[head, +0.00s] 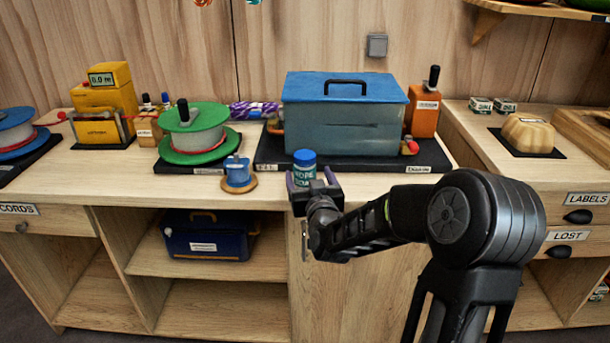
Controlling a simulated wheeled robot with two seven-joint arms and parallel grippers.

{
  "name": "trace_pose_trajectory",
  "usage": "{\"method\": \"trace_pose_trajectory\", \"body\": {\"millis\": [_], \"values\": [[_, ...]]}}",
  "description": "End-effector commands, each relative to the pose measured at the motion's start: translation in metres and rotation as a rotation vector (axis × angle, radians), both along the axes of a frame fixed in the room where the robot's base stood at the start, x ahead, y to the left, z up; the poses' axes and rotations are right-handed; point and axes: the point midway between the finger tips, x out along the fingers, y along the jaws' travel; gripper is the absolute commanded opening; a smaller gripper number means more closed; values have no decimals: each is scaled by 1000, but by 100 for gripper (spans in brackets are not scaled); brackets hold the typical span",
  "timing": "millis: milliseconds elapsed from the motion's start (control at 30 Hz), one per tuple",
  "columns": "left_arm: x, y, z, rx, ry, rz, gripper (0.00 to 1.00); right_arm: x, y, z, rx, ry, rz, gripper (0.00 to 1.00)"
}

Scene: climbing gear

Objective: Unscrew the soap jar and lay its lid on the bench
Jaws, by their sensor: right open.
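The soap jar (304,173) stands upright at the front of the bench (269,185), with its blue lid (304,156) on top. Its label is partly readable. My right gripper (305,184) is at the bench's front edge, its fingers open on either side of the jar's lower part. I cannot tell whether the fingers touch the jar. The jar's base is hidden behind the gripper. My left gripper is not in view.
A small blue pot (238,173) on a round wooden coaster stands left of the jar. Behind the jar is a large blue-lidded tank (345,118) on a black mat. A green spool (193,134) stands further left. Bare bench lies right of my gripper.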

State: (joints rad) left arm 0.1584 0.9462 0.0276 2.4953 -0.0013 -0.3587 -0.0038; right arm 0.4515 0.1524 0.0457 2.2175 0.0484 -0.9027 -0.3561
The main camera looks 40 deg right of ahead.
Motion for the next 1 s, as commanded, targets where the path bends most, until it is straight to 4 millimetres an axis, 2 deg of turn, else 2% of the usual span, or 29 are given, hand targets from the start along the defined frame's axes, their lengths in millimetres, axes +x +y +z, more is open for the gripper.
{"method": "trace_pose_trajectory", "body": {"millis": [167,533,1000], "values": [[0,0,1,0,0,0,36,3,-1,0,0,0,0,78],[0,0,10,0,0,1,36,45,-20,-2,1,0,0,78],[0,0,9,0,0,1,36,47,-21,-2,0,-1,0,78]]}}
